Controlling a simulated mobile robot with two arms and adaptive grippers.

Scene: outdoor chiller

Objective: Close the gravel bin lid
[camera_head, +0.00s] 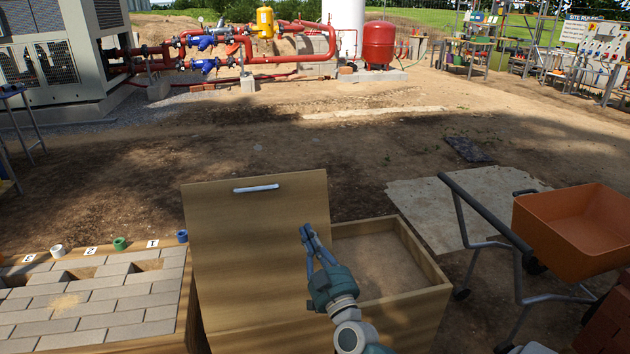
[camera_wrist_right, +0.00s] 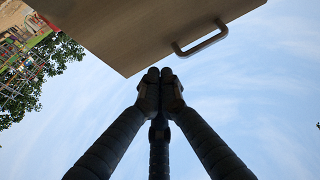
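The gravel bin (camera_head: 425,302) is a wooden box at the bottom centre of the head view, with light gravel or sand inside its open right part. Its wooden lid (camera_head: 245,235) is raised, with a pale bar handle (camera_head: 256,188) near its upper edge. My right gripper (camera_head: 306,232) is in front of the lid's right side, its fingertips together and empty. In the right wrist view, the fingertips (camera_wrist_right: 160,73) show just below the lid's edge (camera_wrist_right: 135,35), with the handle (camera_wrist_right: 201,37) up and to the right. Whether they touch the lid cannot be told. My left gripper is out of view.
A paver-topped table (camera_head: 95,300) with small coloured cups and number cards stands at the left. An orange wheelbarrow (camera_head: 575,228) stands close on the right. A pale flat sheet (camera_head: 425,205) lies behind the bin. Open dirt ground stretches beyond.

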